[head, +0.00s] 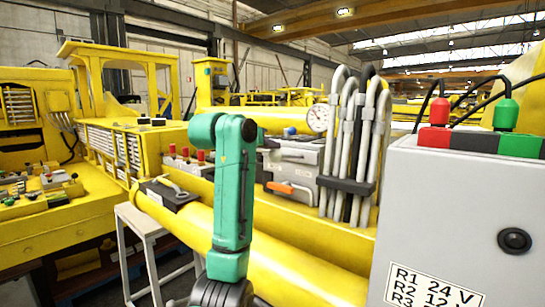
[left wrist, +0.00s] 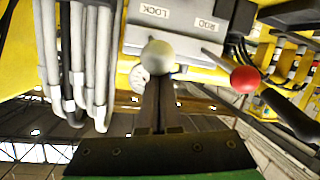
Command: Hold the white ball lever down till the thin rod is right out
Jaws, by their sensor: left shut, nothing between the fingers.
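The white ball lever (left wrist: 157,57) is in the left wrist view, below the LOCK label on a grey panel (left wrist: 185,18). My left gripper (left wrist: 158,88) is shut and empty, with its fingertips right at the white ball. I cannot tell whether they touch it. A red ball lever (left wrist: 245,79) stands to the right, by the ROD label. In the head view my green left arm rises in the middle, and the gripper's tips and the levers cannot be made out there. I cannot pick out the thin rod in either view. My right gripper is not in view.
A grey block with an orange handle (head: 281,187) and a dial gauge (head: 318,118) sit behind my arm. Looped grey hoses (head: 335,150) stand beside them. A grey cabinet (head: 455,220) fills the right. A long yellow cylinder (head: 300,270) crosses the front.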

